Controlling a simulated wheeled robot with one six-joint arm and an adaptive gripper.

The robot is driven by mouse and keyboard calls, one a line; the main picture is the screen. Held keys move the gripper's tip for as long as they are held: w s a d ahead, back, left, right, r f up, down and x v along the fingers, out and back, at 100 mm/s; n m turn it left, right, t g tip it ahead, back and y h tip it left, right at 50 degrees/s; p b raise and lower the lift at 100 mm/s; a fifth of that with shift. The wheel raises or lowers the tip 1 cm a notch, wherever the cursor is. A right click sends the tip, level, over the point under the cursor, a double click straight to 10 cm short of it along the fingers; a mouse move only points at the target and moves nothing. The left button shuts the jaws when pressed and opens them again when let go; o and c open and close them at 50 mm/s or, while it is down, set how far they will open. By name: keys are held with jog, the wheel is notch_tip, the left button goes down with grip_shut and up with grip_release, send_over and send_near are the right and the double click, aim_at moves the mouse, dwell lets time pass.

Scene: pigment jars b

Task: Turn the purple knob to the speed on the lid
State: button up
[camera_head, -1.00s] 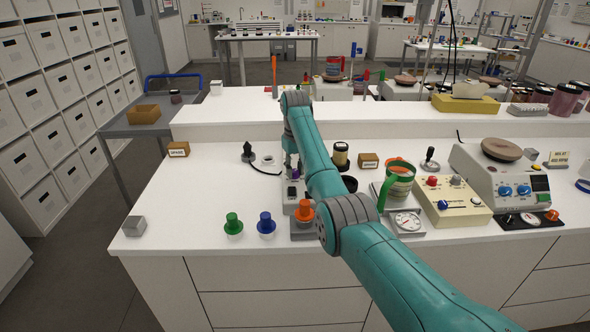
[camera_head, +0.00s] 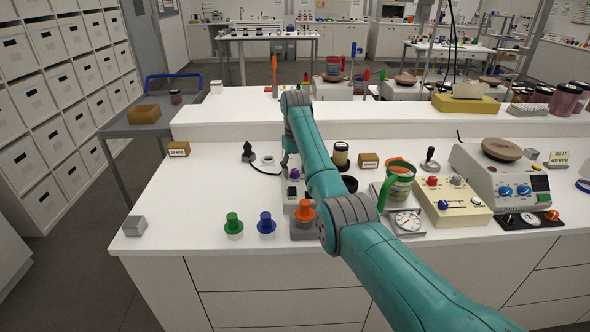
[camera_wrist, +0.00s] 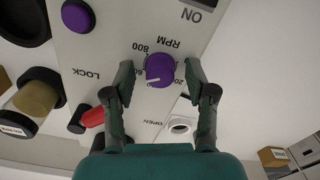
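The purple knob (camera_wrist: 160,69) sits on a pale panel marked RPM in the wrist view. Numbers around it include 800; a finger covers some others. Its white pointer line faces the lower left of the picture; I cannot tell the exact value. My gripper (camera_wrist: 158,75) is open, with one finger on each side of the knob and a visible gap at both. In the head view my arm covers most of this machine (camera_head: 293,192). I cannot make out a lid with a speed written on it.
Near the knob are a purple button (camera_wrist: 77,16), a red lever (camera_wrist: 92,117) and a labelled jar (camera_wrist: 34,98). Green (camera_head: 233,223) and blue (camera_head: 265,221) knobbed pieces stand left of the machine.

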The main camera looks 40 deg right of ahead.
aim_at(295, 171)
jog(key=shift+r, duration=0.1)
notch_tip(295, 171, up, 7)
jog(key=shift+r, duration=0.15)
dwell(0.5)
dwell(0.3)
